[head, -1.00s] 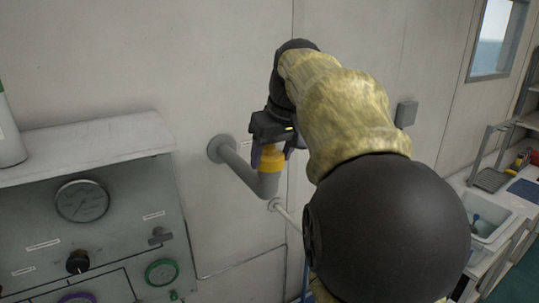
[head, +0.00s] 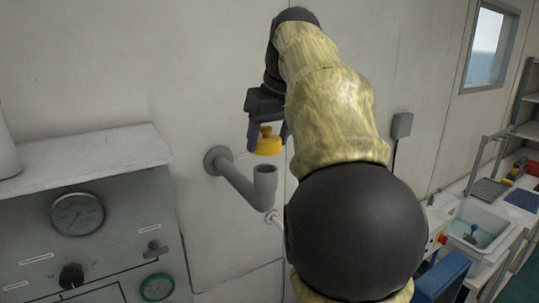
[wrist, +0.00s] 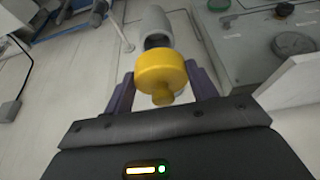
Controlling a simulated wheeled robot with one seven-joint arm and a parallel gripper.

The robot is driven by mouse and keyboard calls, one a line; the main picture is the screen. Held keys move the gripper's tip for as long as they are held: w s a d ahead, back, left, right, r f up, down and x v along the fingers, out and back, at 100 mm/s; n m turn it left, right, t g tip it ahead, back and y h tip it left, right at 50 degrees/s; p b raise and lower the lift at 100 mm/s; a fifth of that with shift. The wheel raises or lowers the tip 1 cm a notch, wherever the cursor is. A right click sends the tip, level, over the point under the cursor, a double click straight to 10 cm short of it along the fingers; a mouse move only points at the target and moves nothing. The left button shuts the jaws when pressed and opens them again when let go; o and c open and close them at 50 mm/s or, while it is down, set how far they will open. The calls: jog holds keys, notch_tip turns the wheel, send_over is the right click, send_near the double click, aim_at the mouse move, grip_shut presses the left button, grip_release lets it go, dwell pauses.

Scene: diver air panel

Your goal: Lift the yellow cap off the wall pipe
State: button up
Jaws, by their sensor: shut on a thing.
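The yellow cap (head: 268,142) is between the fingers of my gripper (head: 268,130), just above the wall pipe. In the wrist view the cap (wrist: 160,72) sits between the two purple fingers of my gripper (wrist: 162,88), its knob toward me. My gripper is shut on the cap. The grey wall pipe (head: 240,183) comes out of a round wall flange and bends upward to an open end. A gap shows between cap and pipe mouth in the head view. In the wrist view the pipe (wrist: 154,25) shows behind the cap, with its dark opening partly hidden.
A gauge panel (head: 110,222) with a shelf (head: 85,160) on top stands at the left. The wall above the pipe is clear.

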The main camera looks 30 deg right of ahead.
aim_at(268, 127)
jog(key=shift+r, duration=1.8)
